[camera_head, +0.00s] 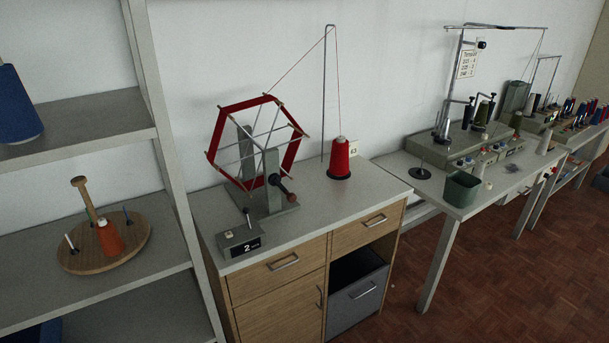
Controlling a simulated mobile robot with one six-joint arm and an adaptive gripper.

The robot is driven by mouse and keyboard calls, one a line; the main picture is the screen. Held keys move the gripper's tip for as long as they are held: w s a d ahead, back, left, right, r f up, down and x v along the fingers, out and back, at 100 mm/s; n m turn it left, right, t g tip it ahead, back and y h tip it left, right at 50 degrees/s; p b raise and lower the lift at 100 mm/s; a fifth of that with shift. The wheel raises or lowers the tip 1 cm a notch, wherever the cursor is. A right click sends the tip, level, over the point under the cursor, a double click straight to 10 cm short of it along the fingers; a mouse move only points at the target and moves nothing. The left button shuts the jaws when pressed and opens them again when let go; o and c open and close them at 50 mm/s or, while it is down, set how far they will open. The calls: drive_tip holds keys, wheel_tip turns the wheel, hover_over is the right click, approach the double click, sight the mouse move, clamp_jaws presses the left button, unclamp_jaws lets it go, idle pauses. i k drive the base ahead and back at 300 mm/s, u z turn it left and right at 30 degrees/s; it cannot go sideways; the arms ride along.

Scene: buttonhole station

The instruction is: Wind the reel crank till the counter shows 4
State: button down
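The reel (211,146) is a hexagonal frame wound with red thread, standing on a grey stand (273,175) on top of a wooden cabinet. Its crank (283,187) sits at the front of the stand, with dark and reddish parts at its ends. The counter (241,241) is a small grey box with a black display at the cabinet's front left edge, and it shows 2. Red thread runs from the reel up over a tall wire guide (324,95) and down to a red cone of thread (339,158). My gripper is not in view.
A grey shelf unit (165,165) stands at the left, near the counter, holding a round wooden spool holder (84,262) and a blue cone (17,108). A table (440,176) with winding machines and a green bin (461,189) stands at the right. The floor (500,285) in front is clear.

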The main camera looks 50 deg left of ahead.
sight(275, 179)
drive_tip(key=z, duration=1.05)
drive_tip(key=k, duration=1.45)
drive_tip(key=u, duration=1.4)
